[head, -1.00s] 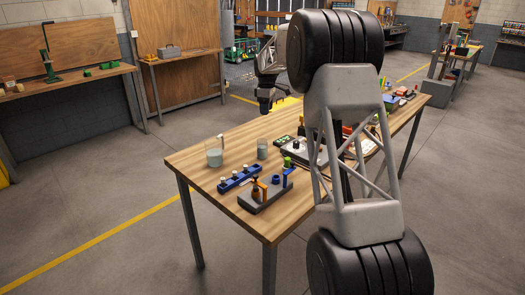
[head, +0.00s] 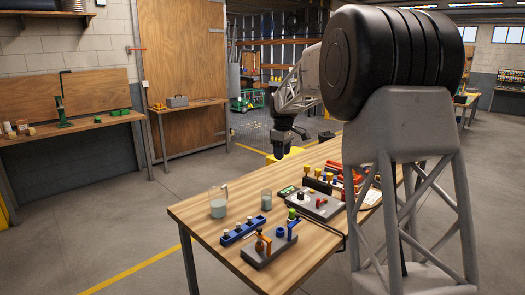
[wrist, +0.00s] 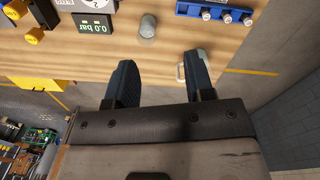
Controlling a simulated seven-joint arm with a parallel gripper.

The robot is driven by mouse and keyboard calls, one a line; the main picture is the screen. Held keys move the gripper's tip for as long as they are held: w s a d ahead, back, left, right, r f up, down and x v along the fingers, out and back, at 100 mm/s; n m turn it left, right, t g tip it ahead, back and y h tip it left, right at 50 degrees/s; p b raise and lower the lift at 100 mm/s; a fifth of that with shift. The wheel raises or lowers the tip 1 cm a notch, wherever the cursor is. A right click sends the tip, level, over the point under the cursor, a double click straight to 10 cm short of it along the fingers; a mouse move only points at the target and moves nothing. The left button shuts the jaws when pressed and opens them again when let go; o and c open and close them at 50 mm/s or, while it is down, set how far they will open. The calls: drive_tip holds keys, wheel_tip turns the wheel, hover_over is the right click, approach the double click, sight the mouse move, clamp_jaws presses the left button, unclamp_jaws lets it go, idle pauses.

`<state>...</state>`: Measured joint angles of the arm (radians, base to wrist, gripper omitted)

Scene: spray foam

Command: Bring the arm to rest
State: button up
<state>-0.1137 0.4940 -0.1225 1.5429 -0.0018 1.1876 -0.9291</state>
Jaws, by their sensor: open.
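My gripper (head: 285,143) hangs from my arm above the far edge of the wooden table (head: 190,217) in the head view. In the wrist view my gripper (wrist: 160,85) shows its two dark fingers spread apart, with nothing between them. The fingers are over the table edge, with bare floor below it. My large grey and black arm links cover the right part of the head view and hide some of the table.
A side bench (head: 72,131) stands far left. The air around my gripper looks clear.

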drive_tip(key=s+d+r+m, duration=0.2)
drive_tip(key=s+d, duration=0.1)
drive_tip(key=s, duration=0.8)
drive_tip(key=s+d+r+m+t, duration=0.1)
drive_tip(key=s+d+r+m, duration=0.15)
drive_tip(key=s, duration=0.85)
drive_tip(key=s+d+r+m, duration=0.2)
drive_tip(key=s+r, duration=0.1)
drive_tip(key=s, duration=0.7)
drive_tip(key=s+d+f+m, duration=0.1)
drive_tip(key=s+f+m, duration=0.1)
drive_tip(key=s, duration=0.8)
drive_tip(key=s+d+f+m, duration=0.1)
drive_tip(key=s+f, duration=0.4)
drive_tip(key=s, duration=0.6)
drive_tip(key=s+d+f+m+t, duration=0.1)
drive_tip(key=s+f, duration=0.3)
drive_tip(key=s, duration=0.6)
drive_tip(key=shift+s+d+f+m, duration=0.15)
drive_tip(key=shift+s+d+m, duration=0.2)
drive_tip(key=shift+m, duration=0.5)
drive_tip(key=shift+a, duration=0.1)
